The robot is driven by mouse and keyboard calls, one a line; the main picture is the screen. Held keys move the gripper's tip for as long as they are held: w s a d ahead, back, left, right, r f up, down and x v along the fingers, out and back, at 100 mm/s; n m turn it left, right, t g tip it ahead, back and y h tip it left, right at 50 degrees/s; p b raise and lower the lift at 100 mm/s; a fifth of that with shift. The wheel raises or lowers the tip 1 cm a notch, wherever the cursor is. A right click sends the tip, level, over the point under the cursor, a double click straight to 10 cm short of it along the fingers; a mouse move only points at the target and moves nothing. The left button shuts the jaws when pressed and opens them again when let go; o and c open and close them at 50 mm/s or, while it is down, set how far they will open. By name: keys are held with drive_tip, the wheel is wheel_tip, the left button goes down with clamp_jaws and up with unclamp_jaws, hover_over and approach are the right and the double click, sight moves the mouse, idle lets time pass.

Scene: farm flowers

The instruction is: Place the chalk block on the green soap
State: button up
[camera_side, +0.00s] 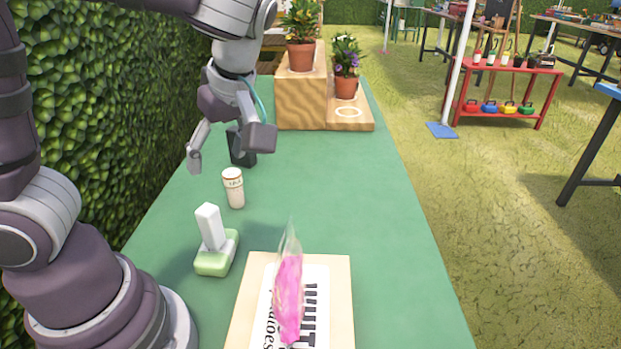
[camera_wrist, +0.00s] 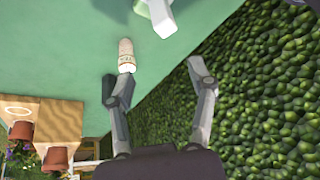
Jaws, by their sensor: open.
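The white chalk block (camera_side: 210,228) stands upright on the green soap (camera_side: 216,258) on the green table, leaning slightly in the side view. In the wrist view the chalk block (camera_wrist: 160,17) is at the top edge, with only a sliver of the soap (camera_wrist: 141,8) showing beside it. My gripper (camera_side: 228,150) is open and empty, raised above the table and farther back than the soap. Its spread fingers also show in the wrist view (camera_wrist: 160,85), apart from the chalk block.
A white labelled bottle (camera_side: 233,187) stands between the soap and my gripper. A dark block (camera_side: 241,148) is behind the gripper. A board with a pink bag (camera_side: 289,295) lies at the front. Potted plants stand on a wooden step (camera_side: 302,100) at the back. The table's right side is clear.

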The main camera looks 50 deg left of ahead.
drive_tip(key=s+d+m+t+h, duration=0.1)
drive_tip(key=m+t, duration=0.1)
drive_tip(key=m, duration=0.4)
drive_tip(key=s+d+r+m+t+h, duration=0.1)
drive_tip(key=m+t+h, duration=0.1)
drive_tip(key=m, duration=0.4)
drive_tip(key=d+m+t+h, duration=0.1)
drive_tip(key=m+t+h, duration=0.1)
drive_tip(key=m, duration=0.4)
drive_tip(key=shift+s+r, duration=0.15)
drive_tip(key=shift+s, duration=0.25)
